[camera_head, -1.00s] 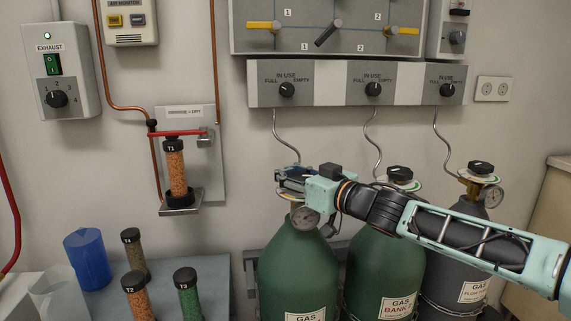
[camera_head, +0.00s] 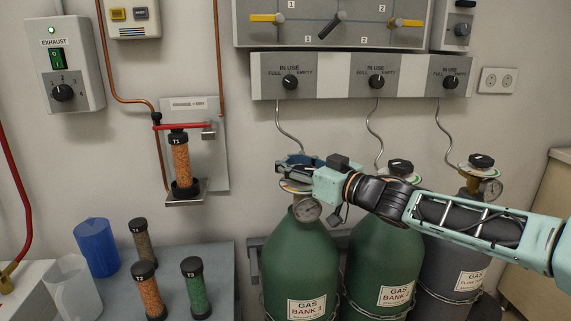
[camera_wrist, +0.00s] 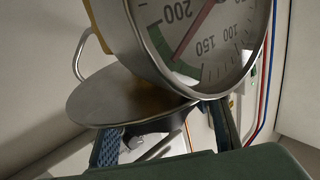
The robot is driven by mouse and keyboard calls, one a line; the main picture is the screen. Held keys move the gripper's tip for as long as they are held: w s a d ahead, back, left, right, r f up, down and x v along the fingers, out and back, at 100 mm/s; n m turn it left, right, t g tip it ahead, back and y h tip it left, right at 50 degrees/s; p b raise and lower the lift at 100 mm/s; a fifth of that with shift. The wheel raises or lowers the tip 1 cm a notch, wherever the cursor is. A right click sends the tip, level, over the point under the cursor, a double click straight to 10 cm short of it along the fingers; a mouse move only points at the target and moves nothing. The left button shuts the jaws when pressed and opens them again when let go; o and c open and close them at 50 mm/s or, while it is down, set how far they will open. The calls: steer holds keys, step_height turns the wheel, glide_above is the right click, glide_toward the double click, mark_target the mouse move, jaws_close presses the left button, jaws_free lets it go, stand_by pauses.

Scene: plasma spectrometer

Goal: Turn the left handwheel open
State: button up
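The left handwheel sits on top of the left green gas cylinder (camera_head: 300,260), and my gripper hides it in the head view. In the wrist view a dark wheel with a metal nut (camera_wrist: 150,140) shows partly below a round metal disc (camera_wrist: 130,97); this looks like the handwheel. My gripper (camera_head: 292,168) is at the top of that cylinder. In the wrist view its fingers (camera_wrist: 165,140) are spread on either side of the dark wheel, with a gap visible on the right. Contact on the left cannot be made out. The pressure gauge (camera_head: 307,209) is just below my gripper.
A middle green cylinder (camera_head: 385,270) and a grey right cylinder (camera_head: 455,265) stand close by, each with a black handwheel on top. A selector panel (camera_head: 325,77) is on the wall above. Thin hoses (camera_head: 288,130) run down to the cylinders. Sample tubes stand at the left.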

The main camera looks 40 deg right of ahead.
steer(key=o, duration=0.4)
steer(key=shift+w+f, duration=0.1)
steer(key=shift+f, duration=0.1)
steer(key=s+d, duration=0.1)
steer(key=s, duration=1.1)
steer(key=shift+d, duration=0.35)
